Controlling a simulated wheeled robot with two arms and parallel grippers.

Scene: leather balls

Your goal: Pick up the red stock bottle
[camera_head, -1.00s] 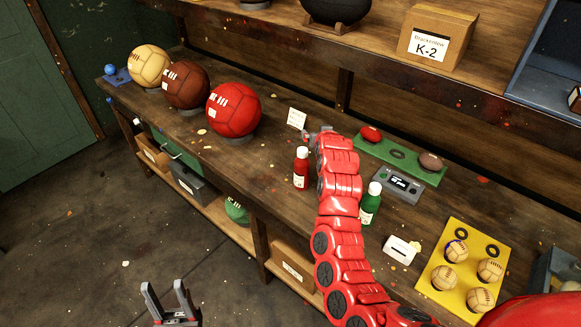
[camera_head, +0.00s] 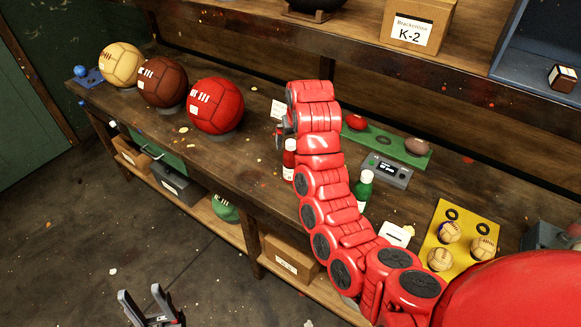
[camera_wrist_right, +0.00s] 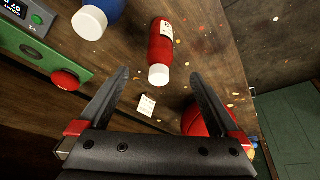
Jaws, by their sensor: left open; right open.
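The red bottle (camera_head: 289,160) with a white cap stands on the workbench (camera_head: 240,160), partly hidden by my right arm in the head view. In the right wrist view the red bottle (camera_wrist_right: 162,42) appears beyond the open fingers, its white cap in line with the gap between the fingertips. My right gripper (camera_wrist_right: 158,76) is open and empty. In the head view the right gripper (camera_head: 281,130) is mostly hidden by its arm, close above the bottle. My left gripper (camera_head: 139,292) is open and empty, over the floor away from the bench.
A green bottle (camera_head: 364,190) stands right of my arm. A blue bottle (camera_wrist_right: 100,14) is near the red one in the wrist view. Large balls, including a red ball (camera_head: 215,106), sit to the left. A green tray (camera_head: 390,142) and small card (camera_head: 278,109) lie behind.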

